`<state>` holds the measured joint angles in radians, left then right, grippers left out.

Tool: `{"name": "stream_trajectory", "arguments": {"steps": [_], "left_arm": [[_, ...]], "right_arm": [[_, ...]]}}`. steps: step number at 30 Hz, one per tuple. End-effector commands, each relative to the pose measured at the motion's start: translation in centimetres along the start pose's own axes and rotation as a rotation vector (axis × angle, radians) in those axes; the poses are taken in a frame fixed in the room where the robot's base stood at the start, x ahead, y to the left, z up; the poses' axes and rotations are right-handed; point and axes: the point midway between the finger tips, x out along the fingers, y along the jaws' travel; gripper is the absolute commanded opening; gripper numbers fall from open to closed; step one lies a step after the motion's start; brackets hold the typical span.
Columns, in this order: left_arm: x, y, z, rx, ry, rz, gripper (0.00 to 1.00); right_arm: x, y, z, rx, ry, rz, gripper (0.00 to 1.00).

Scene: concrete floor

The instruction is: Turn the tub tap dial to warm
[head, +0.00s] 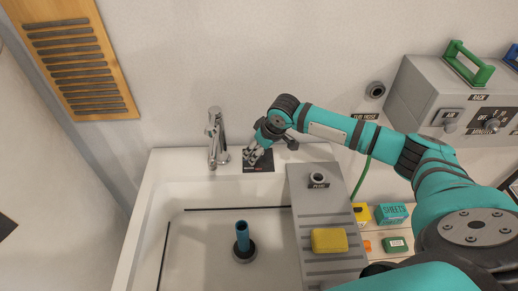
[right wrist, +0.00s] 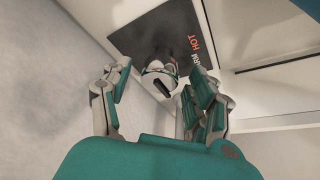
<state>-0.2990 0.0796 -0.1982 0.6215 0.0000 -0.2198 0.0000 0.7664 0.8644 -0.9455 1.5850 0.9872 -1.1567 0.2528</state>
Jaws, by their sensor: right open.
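The tap dial (right wrist: 157,80) is a small metallic knob with a dark bar-shaped mark, on a black plate (right wrist: 148,35) in the right wrist view. Red "HOT" lettering shows beside it, and a white label is partly covered by a finger. The plate (head: 264,166) also shows on the tub's back rim in the head view, where my gripper hides the dial. My right gripper (head: 252,155) is open at the plate. In the right wrist view its fingers (right wrist: 160,76) stand either side of the dial; I cannot tell whether they touch it. My left gripper is out of view.
A chrome tap (head: 216,140) stands just left of the plate. The white tub (head: 195,215) holds an upright blue tube (head: 242,236). A grey board (head: 310,263) with a yellow sponge (head: 329,240) lies across its right side. A grey control box (head: 425,95) is on the right wall.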

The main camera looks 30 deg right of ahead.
Motion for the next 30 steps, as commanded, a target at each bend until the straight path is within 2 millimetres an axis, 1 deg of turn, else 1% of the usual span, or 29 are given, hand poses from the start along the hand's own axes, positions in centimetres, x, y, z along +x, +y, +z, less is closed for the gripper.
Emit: {"name": "stream_trajectory", "arguments": {"steps": [5, 6, 18, 26, 30], "left_arm": [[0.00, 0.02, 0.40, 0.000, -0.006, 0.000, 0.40], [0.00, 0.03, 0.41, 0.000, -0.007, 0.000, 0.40], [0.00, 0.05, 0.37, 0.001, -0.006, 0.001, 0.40], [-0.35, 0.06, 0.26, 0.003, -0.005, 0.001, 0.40], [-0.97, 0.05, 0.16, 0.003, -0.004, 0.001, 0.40]], "right_arm": [[0.03, 0.01, 0.03, 0.000, 0.000, 0.000, 0.60], [0.03, 0.01, 0.03, 0.000, -0.001, 0.000, 0.59], [-0.01, 0.03, 0.03, 0.000, -0.001, 0.001, 0.07], [-0.10, 0.07, -0.01, -0.022, -0.001, -0.009, 0.06], [-0.19, 0.08, -0.02, -0.075, -0.003, -0.032, 0.06]]}}
